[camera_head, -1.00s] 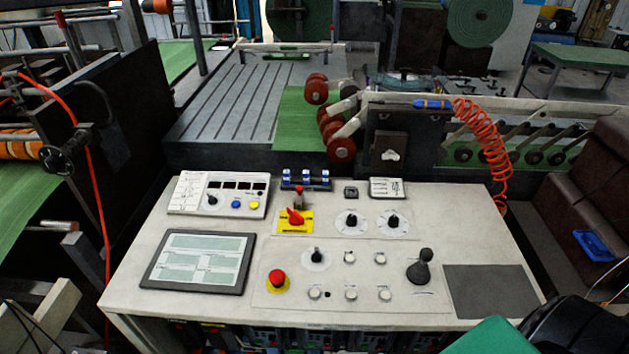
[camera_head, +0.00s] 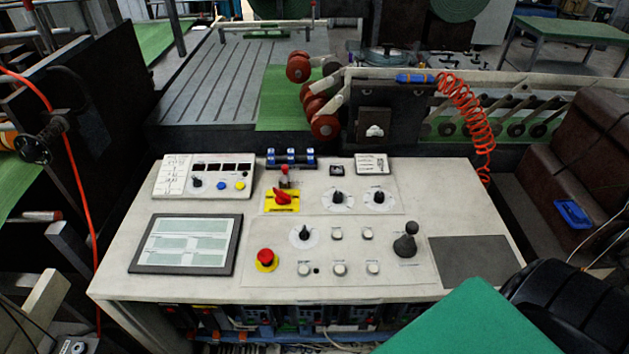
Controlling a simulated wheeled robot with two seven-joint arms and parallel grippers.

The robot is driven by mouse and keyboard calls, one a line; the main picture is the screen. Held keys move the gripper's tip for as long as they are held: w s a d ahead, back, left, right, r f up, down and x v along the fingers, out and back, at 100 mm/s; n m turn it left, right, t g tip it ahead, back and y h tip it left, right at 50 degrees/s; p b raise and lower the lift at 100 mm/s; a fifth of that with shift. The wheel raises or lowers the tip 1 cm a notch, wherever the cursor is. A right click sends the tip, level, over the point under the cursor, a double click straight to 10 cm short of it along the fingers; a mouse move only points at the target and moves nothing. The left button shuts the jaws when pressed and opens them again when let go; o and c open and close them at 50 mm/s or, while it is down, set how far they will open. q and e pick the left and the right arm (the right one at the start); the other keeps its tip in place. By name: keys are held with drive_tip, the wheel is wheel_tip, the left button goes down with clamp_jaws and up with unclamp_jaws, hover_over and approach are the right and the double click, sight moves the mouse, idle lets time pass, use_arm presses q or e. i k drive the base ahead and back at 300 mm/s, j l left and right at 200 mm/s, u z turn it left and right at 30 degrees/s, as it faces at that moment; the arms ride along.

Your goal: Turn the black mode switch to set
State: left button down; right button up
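The control desk (camera_head: 130,285) stands in front of me. A black pointer knob (camera_head: 304,234) on a round white dial plate sits on its lower panel, above and right of the red emergency stop button (camera_head: 265,257). Its pointer seems to aim roughly up; the labels are too small to read. Two more black knobs, a left one (camera_head: 338,197) and a right one (camera_head: 378,197), sit on scaled white dials higher up. A small dark knob (camera_head: 197,183) is on the white box at the upper left. Neither gripper is in view.
A red rotary switch (camera_head: 282,197) on a yellow plate and a black joystick (camera_head: 405,243) stand up from the desk. A tablet-like screen (camera_head: 187,244) lies at left. A green surface (camera_head: 470,325) and a black object (camera_head: 570,310) fill the lower right.

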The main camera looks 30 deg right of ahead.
sight(304, 235)
drive_tip(key=z, duration=1.2)
